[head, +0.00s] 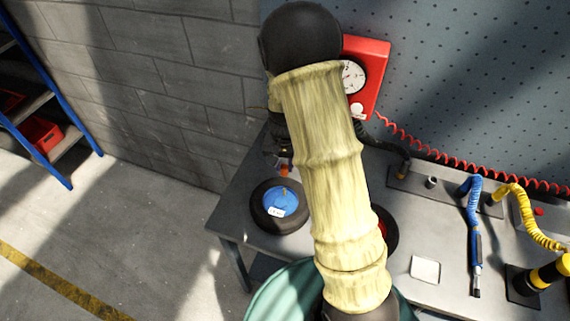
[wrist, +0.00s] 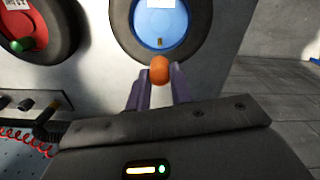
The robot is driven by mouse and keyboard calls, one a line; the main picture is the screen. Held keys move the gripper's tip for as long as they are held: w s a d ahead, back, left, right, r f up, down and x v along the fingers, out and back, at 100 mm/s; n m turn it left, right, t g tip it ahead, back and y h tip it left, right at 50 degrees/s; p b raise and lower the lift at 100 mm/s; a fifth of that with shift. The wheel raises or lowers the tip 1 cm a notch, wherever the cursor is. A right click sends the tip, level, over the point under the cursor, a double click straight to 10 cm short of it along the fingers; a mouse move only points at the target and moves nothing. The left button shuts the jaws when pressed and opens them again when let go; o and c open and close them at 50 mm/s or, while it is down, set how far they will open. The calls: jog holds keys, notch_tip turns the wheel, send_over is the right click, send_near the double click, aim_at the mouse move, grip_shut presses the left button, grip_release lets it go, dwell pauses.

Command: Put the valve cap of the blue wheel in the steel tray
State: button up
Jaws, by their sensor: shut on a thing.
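The blue wheel (head: 281,204), a black tyre with a blue hub and a white label, lies flat on the bench; it also shows in the wrist view (wrist: 160,20). A bare brass-coloured valve stem (wrist: 160,43) stands on its hub. My gripper (wrist: 158,76) is shut on an orange valve cap (wrist: 159,69), held at the fingertips and apart from the stem. The cap shows as a small orange spot in the head view (head: 285,169), above the wheel's far edge. A small pale square dish, which looks like the steel tray (head: 425,269), lies on the bench at right.
A red wheel (wrist: 27,20) with a green cap (wrist: 17,46) is mostly hidden behind my arm in the head view. A red gauge box (head: 375,75), red coiled hose (head: 430,150), blue tool (head: 475,245) and yellow-black tool (head: 545,275) stand around the bench.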

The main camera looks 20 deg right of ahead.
aim_at(284, 165)
jog(key=shift+s+r+p, duration=0.1)
jog(key=shift+r+p, duration=0.35)
jog(key=shift+r, duration=0.1)
jog(key=shift+r+p, duration=1.2)
jog(key=shift+r, duration=0.25)
